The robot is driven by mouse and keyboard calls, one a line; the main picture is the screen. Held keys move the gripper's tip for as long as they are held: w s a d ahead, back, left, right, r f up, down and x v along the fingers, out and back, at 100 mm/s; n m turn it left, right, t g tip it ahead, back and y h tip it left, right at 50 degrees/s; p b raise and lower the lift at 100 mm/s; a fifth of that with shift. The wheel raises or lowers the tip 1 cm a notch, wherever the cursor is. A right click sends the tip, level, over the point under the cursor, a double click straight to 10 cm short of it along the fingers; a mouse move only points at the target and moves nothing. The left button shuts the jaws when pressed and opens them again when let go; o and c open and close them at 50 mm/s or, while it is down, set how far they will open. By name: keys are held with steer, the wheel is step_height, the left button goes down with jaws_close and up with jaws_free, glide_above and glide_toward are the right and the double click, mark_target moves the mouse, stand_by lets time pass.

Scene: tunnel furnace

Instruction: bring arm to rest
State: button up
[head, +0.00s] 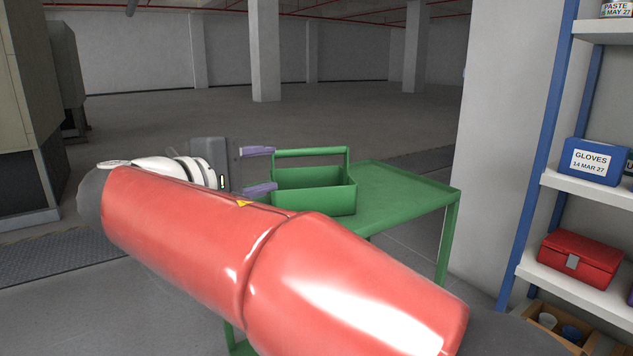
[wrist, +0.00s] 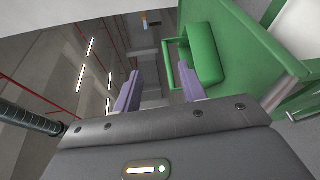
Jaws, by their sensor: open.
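My gripper (head: 260,170) is at the left of the green cart in the head view, its two purple fingers apart with nothing between them. In the wrist view my gripper (wrist: 158,95) also shows open and empty. My red arm crosses the lower middle of the head view and hides part of the cart. A green tote with a handle (head: 320,198) stands on the green cart (head: 405,190), just right of the fingers in the picture. The tote (wrist: 203,52) and the cart (wrist: 262,50) also show in the wrist view. I cannot tell whether the fingers touch the tote.
A shelf rack with blue posts (head: 545,150) stands at the right, holding a blue gloves box (head: 590,160), a red box (head: 580,258) and a cardboard box (head: 545,328). A grey wall (head: 495,150) is beside it. Large machine housings (head: 30,110) stand at the left. Open floor lies beyond.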

steer(key=s+d+f+m+g+y+b, duration=0.1)
steer(key=s+d+f+m+g+y, duration=0.2)
steer(key=d+f, duration=0.65)
steer(key=s+d+f+m+g+y, duration=0.1)
steer(key=s+d+f+g, duration=0.4)
steer(key=d, duration=0.7)
steer(key=s+d+f+m+y+b, duration=0.1)
steer(key=s+f+m+y, duration=0.5)
steer(key=s+f, duration=0.6)
step_height(320, 180, down, 3)
steer(key=shift+s+d+r+m, duration=0.15)
steer(key=shift+d+m, duration=0.55)
steer(key=shift+m, duration=0.4)
